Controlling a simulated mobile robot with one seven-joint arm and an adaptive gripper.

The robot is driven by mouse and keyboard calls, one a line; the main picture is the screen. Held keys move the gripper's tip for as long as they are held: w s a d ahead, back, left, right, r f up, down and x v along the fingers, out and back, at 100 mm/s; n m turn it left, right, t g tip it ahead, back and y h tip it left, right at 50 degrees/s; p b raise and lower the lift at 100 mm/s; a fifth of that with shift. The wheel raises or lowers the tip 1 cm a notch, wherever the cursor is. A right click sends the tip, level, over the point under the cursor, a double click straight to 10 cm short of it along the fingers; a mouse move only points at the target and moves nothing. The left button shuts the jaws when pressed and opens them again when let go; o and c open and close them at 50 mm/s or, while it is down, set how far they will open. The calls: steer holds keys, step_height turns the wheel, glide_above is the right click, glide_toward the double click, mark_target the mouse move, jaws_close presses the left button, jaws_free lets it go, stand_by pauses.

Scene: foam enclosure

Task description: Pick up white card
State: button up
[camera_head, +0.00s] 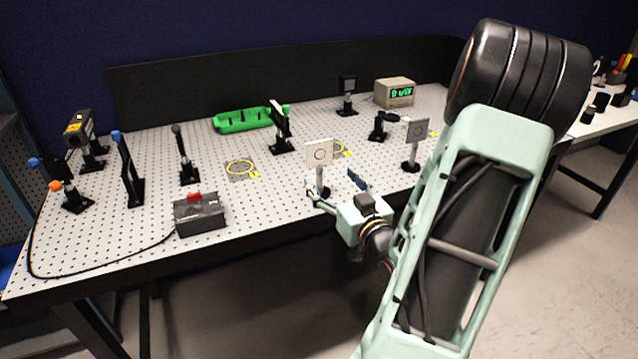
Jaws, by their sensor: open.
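A white card (319,152) with a dark circle on it stands upright on a short post near the front edge of the perforated table. My gripper (333,181) is open and empty at the front of the table, just below and to the right of the card. One finger appears near the lower part of the card's post, and the other is to the right of the post. I cannot tell whether the post lies between the fingers or whether they touch it. The post's base is partly hidden by my gripper.
A greyer card on a post (417,131) stands to the right. A dark box with a red top (199,213) sits front left. Behind are a black post-mounted part (280,127), a green tray (243,119) and a green-lit display (395,92).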

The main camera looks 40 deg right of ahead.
mark_target(320, 164)
steer(key=b+x, duration=0.1)
steer(key=x, duration=0.2)
steer(key=shift+a, duration=0.1)
steer(key=shift+d+f+x, duration=0.1)
steer(key=shift+d+x, duration=0.05)
steer(key=shift+x, duration=0.85)
steer(key=shift+d+f+x, duration=0.1)
steer(key=shift+d+x, duration=0.05)
steer(key=shift+x, duration=0.9)
steer(key=shift+d+f+x, duration=0.1)
steer(key=shift+d+x, duration=0.05)
steer(key=shift+x, duration=0.85)
steer(key=shift+s, duration=0.15)
steer(key=c, duration=1.5)
